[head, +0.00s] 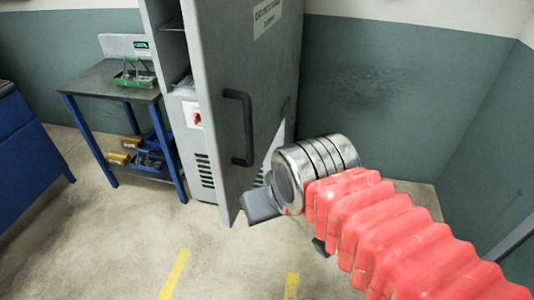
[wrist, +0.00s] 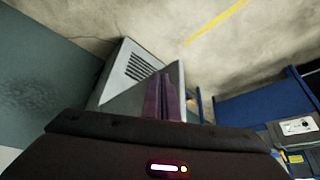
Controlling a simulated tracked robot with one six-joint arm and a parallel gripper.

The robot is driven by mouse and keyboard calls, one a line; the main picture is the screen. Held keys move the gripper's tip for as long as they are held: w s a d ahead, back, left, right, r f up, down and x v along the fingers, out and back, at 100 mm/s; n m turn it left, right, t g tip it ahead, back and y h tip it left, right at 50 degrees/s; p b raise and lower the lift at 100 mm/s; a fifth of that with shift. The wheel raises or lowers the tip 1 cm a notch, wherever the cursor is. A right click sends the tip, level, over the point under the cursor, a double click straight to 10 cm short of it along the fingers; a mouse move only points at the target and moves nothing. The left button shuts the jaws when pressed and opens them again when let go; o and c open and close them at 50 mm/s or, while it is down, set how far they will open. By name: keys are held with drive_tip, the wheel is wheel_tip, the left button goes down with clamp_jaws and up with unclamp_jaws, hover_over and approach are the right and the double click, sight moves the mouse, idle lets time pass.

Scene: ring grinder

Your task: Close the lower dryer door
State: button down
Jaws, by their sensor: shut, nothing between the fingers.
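The grey dryer door (head: 220,65) stands swung open in the head view, its outer face with a black bar handle (head: 237,127) turned towards the right. The dryer cabinet (head: 190,145) shows behind its left edge, with shelves inside and vents low down. My gripper (head: 260,206) is by the lower part of the door, below the handle; the fingertips are hard to make out there. In the wrist view my gripper (wrist: 162,97) shows two purplish fingers shut together and empty, in front of the pale door panel (wrist: 125,95). Whether they touch it I cannot tell.
A dark-topped table with blue legs (head: 110,82) holds a green rack (head: 135,75) left of the dryer, with bins on its lower shelf. A blue bench (head: 30,145) stands at far left. The floor with yellow marks (head: 175,272) is clear in front.

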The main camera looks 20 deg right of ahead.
drive_tip(key=w+d+r+m+y, duration=0.2)
drive_tip(key=d+r+m+y, duration=0.2)
drive_tip(key=d+m, duration=0.3)
drive_tip(key=w+d+r+m+y, duration=0.3)
drive_tip(key=d+m, duration=0.5)
drive_tip(key=m, duration=0.9)
drive_tip(key=shift+w+r+g+y, duration=0.35)
drive_tip(key=shift+r+g+y, duration=0.1)
drive_tip(key=shift+y, duration=0.45)
drive_tip(key=w+a+f, duration=0.5)
drive_tip(key=a, duration=0.5)
drive_tip(key=shift+w+f, duration=0.35)
